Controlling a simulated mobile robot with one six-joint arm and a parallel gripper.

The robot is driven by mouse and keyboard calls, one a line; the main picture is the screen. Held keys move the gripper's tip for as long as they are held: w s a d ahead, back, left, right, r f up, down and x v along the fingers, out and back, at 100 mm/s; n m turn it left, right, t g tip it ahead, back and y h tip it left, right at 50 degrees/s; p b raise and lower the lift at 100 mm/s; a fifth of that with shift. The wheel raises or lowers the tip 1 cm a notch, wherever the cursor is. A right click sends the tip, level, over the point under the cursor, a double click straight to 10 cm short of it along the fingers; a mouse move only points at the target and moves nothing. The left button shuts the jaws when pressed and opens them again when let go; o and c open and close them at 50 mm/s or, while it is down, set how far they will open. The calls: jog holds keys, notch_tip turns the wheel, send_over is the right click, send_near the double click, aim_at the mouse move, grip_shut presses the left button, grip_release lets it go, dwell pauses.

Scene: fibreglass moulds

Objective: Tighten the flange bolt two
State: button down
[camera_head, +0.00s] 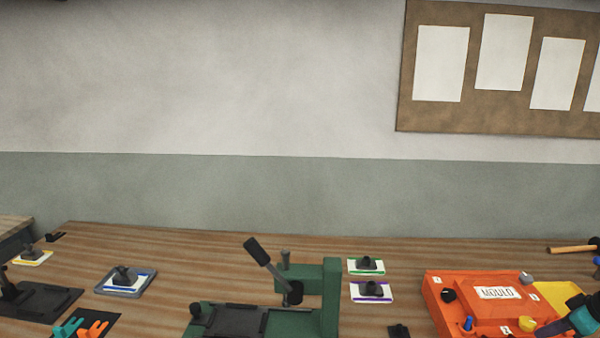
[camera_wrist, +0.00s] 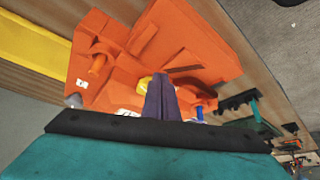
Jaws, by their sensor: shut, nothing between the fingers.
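The orange mould (camera_head: 435,293) with its white MOULD label (camera_head: 497,293) lies at the right of the bench in the head view. Around its rim are a black knob (camera_head: 448,295), a grey one (camera_head: 526,278), a blue one (camera_head: 468,323) and a yellow one (camera_head: 527,323), with small white number tags too small to read surely. In the wrist view the mould (camera_wrist: 190,35) is ahead of my gripper (camera_wrist: 160,82). Its fingers are shut and empty and partly cover the yellow knob (camera_wrist: 144,83). The blue knob (camera_wrist: 199,113) is right of them. I cannot tell whether the fingers touch anything.
A green clamp fixture (camera_head: 330,290) with a black lever stands left of the mould. White cards with dark parts, one with green edging (camera_head: 366,266) and one with purple (camera_head: 371,291), lie between them. A hammer (camera_head: 572,248) lies behind the mould. Bare bench shows along the back.

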notch_tip(320, 180, up, 6)
jog(key=p, duration=0.3)
dwell(0.6)
